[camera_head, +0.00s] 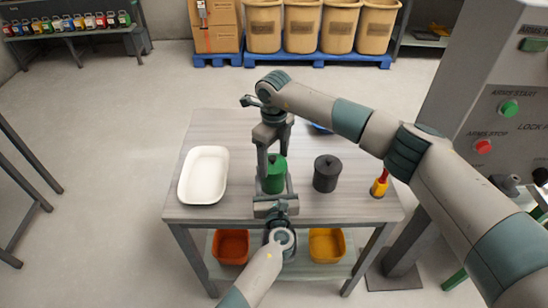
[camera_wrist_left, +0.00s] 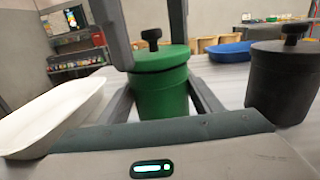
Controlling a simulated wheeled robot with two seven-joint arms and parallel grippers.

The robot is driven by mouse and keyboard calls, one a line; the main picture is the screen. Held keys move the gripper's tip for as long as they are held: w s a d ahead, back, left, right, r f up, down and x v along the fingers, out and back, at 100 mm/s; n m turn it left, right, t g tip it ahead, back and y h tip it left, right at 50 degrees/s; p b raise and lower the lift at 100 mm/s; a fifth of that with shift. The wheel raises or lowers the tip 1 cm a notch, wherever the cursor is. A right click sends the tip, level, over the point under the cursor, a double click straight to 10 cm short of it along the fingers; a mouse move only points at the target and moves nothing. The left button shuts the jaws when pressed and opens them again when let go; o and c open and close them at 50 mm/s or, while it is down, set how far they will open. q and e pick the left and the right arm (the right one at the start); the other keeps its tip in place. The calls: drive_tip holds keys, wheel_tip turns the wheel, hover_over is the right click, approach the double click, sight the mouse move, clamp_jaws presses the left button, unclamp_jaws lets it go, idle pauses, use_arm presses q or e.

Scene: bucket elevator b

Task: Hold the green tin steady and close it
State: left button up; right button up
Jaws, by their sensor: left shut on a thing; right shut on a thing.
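The green tin (camera_head: 273,184) stands upright on the table, and it also shows in the left wrist view (camera_wrist_left: 160,95). Its green lid (camera_wrist_left: 155,58) has a black knob (camera_wrist_left: 152,35) and sits at the tin's top, with a thin dark line between lid and body. I cannot tell whether it is fully seated. My left gripper (camera_head: 275,195) reaches in from the front, low down, shut on the tin's body. My right gripper (camera_head: 274,150) points down from above, its fingers on either side of the lid, shut on it. The right arm partly covers the tin in the head view.
A dark lidded tin (camera_head: 325,174) stands close to the right. A white tray (camera_head: 204,176) lies at the left. A red and yellow tool (camera_head: 380,183) is near the right edge. A blue object (camera_wrist_left: 230,51) lies farther back. Orange (camera_head: 231,246) and yellow (camera_head: 326,245) bins sit below.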

drive_tip(key=shift+f, duration=0.65)
idle(0.3)
drive_tip(key=o, duration=1.1)
drive_tip(key=shift+r, duration=0.15)
wheel_tip(320, 180, up, 12)
use_arm(q)
drive_tip(key=o, duration=1.6)
drive_tip(key=shift+c, duration=0.2)
drive_tip(key=shift+o, duration=0.2)
drive_tip(key=shift+s, duration=0.1)
use_arm(e)
drive_tip(key=shift+f, duration=0.2)
